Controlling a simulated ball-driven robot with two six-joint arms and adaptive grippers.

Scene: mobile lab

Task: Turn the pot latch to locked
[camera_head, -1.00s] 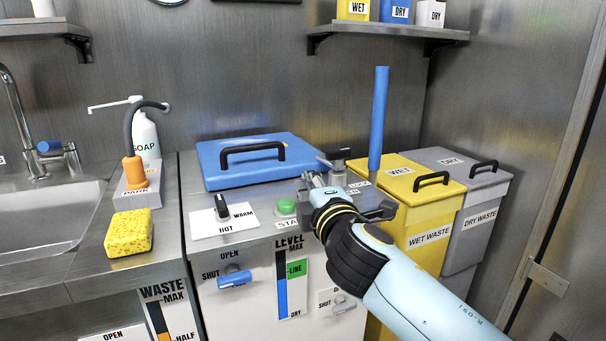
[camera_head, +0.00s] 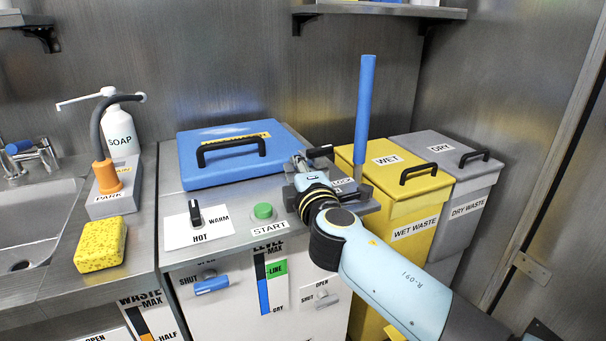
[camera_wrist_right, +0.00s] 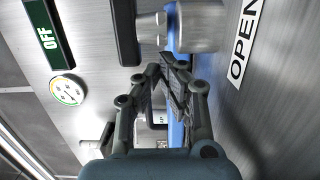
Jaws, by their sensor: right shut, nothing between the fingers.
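The pot has a blue lid (camera_head: 222,172) with a black handle, and it lies flat on the counter. The latch (camera_head: 320,152) stands at the lid's right edge, a dark bar on a metal post. In the right wrist view the latch's metal post (camera_wrist_right: 200,27) and dark bar (camera_wrist_right: 125,32) show at the top. My right gripper (camera_head: 300,162) is shut and empty, close to the latch. In the wrist view its fingertips (camera_wrist_right: 163,70) are together below the post, with a visible gap. Contact cannot be told from the head view. My left gripper is out of view.
An OPEN label (camera_wrist_right: 242,42) lies beside the post. A blue upright pole (camera_head: 365,110) stands just right of my gripper. Yellow (camera_head: 415,200) and grey (camera_head: 470,190) waste bins stand further right. A green START button (camera_head: 263,211) and HOT/WARM knob (camera_head: 195,212) are in front.

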